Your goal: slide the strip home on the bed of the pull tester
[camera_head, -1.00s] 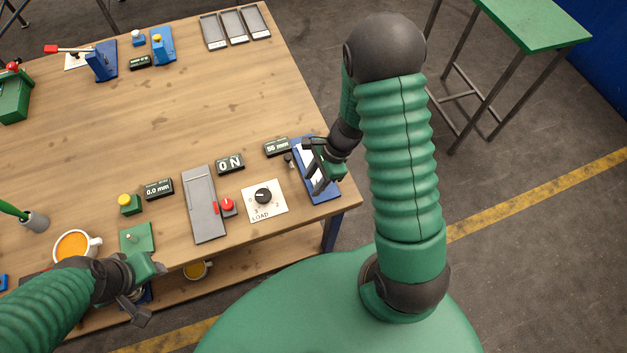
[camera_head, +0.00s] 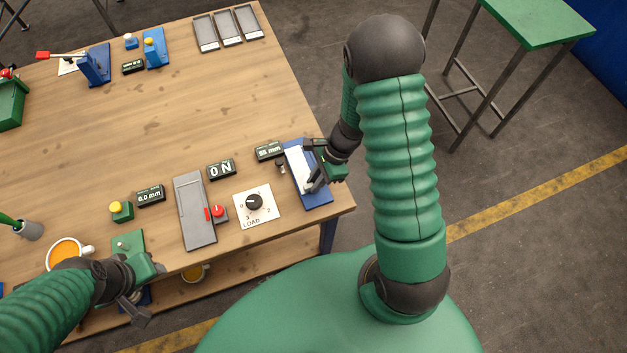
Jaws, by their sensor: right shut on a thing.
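A white strip (camera_head: 297,163) lies on a blue bed (camera_head: 318,200) at the table's right front corner. A small dark display (camera_head: 269,151) beside it seems to read 55 mm. My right gripper (camera_head: 314,168) is at the bed's right side, shut on the strip; its fingers hide part of the strip and bed. A grey bed (camera_head: 194,212) with a red part stands further left, near a display (camera_head: 221,170) reading 0 N. My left gripper (camera_head: 145,292) is low at the table's front left edge, away from the strip; its fingertips are unclear.
A LOAD dial (camera_head: 255,203) and a red button (camera_head: 219,211) sit between the two beds. A cup (camera_head: 66,252) stands near my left arm. Blue fixtures (camera_head: 95,65) and grey trays (camera_head: 228,28) stand at the back. The middle of the table is clear.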

